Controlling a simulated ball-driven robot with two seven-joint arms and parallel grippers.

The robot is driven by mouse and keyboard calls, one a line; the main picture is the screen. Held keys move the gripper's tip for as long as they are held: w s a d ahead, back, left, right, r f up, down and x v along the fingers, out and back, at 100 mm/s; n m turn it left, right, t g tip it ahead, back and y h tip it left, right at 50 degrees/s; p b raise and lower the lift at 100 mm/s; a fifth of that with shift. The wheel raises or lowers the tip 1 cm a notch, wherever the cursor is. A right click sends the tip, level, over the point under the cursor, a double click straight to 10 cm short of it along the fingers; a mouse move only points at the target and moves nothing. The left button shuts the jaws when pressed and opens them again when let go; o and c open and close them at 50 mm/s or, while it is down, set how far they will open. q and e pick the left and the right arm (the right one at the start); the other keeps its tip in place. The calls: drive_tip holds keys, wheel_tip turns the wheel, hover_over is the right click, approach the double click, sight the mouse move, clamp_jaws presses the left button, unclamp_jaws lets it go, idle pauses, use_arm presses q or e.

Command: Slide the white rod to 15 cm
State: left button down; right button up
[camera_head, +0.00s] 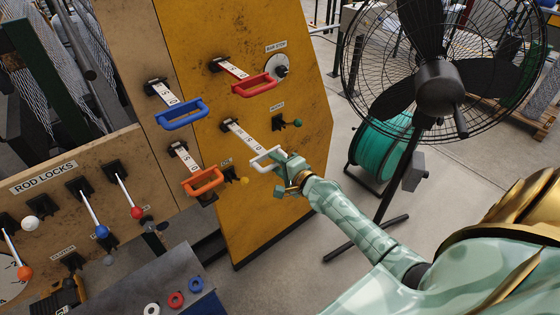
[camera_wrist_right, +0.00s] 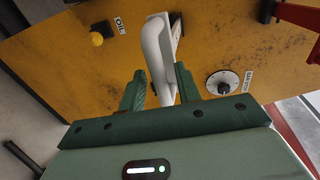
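The white rod's scale bar (camera_head: 240,131) sticks out of the yellow panel, with its white U-shaped handle (camera_head: 265,159) at the outer end. My right gripper (camera_head: 284,168) is at the right side of this handle. In the right wrist view the white handle (camera_wrist_right: 158,60) lies between the two green fingers (camera_wrist_right: 160,90). The handle fills most of the gap, and I cannot tell whether both fingers press on it. The number at the rod's panel end is too small to read. My left gripper is not in view.
Blue (camera_head: 182,114), orange (camera_head: 204,181) and red (camera_head: 254,85) rod handles stick out around the white one. A rod locks board (camera_head: 90,195) with coloured-knob levers stands at left. A black fan (camera_head: 440,85) and green hose reel (camera_head: 380,150) stand at right.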

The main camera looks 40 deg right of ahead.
drive_tip(key=p+v, duration=0.1)
drive_tip(key=v, duration=1.5)
